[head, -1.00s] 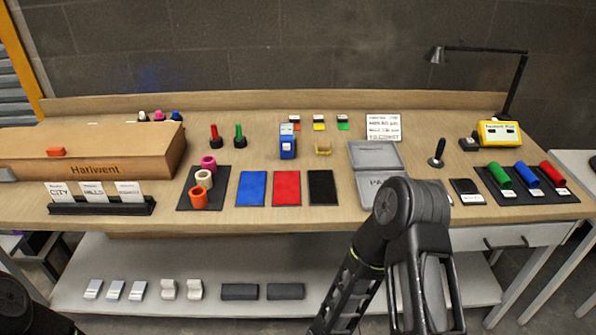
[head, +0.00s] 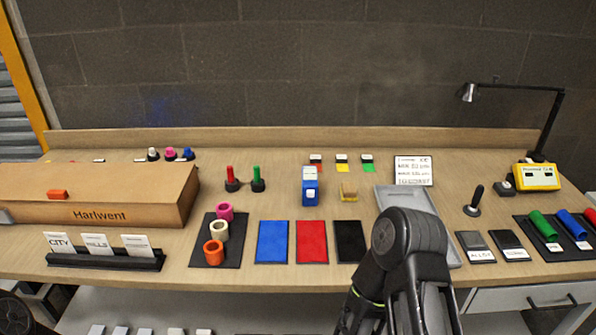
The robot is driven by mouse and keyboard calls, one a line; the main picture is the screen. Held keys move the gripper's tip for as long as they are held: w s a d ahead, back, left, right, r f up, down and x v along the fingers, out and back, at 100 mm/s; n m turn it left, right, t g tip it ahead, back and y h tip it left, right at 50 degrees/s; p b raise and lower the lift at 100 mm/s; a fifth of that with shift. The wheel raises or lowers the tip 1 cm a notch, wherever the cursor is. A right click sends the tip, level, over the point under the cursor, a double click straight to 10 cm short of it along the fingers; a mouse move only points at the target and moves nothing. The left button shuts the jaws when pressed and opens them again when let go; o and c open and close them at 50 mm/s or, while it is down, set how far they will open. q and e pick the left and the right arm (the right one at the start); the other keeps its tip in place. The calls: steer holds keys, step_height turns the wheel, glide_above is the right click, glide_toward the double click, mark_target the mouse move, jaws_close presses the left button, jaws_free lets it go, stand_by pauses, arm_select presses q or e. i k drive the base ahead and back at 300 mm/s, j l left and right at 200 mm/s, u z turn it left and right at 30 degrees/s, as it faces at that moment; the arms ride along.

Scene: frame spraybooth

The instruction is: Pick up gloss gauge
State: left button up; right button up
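No readable label names the gloss gauge. A small upright blue device with a white top (head: 310,188) stands at the middle of the bench, behind the blue and red pads. A piece of my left arm shows in the bottom left corner. Neither gripper's fingertips show.
Blue (head: 272,241), red (head: 311,241) and black (head: 350,241) pads lie along the front. A cardboard box (head: 95,190) fills the left. Tape rolls (head: 214,252), red and green handled tools (head: 258,180) and a desk lamp (head: 552,120) also stand on the bench.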

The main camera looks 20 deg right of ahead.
mark_target(309, 173)
steer(key=i+j, duration=0.1)
steer(key=i, duration=0.55)
steer(key=z, duration=1.9)
